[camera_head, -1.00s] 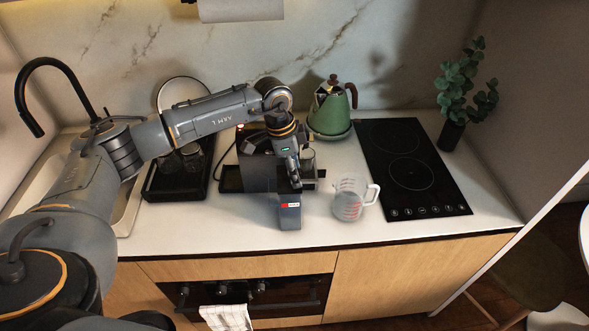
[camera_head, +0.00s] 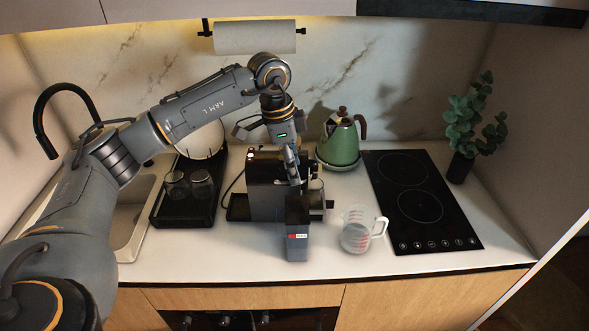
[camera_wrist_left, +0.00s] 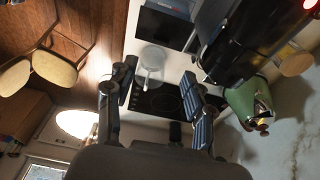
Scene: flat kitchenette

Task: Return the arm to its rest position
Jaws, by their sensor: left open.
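My left arm (camera_head: 205,108) comes in from the left and bends down at the wrist over the counter. One finger reaches down in front of the machine, close above a dark grey box (camera_head: 297,240) with a red and white label. In the left wrist view the two fingers of the gripper (camera_wrist_left: 157,97) stand well apart with nothing between them. My right gripper is not in view.
A glass measuring jug (camera_head: 357,238) stands right of the grey box. A black tray (camera_head: 185,212) with glasses is left. A paper towel roll (camera_head: 255,37) hangs above.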

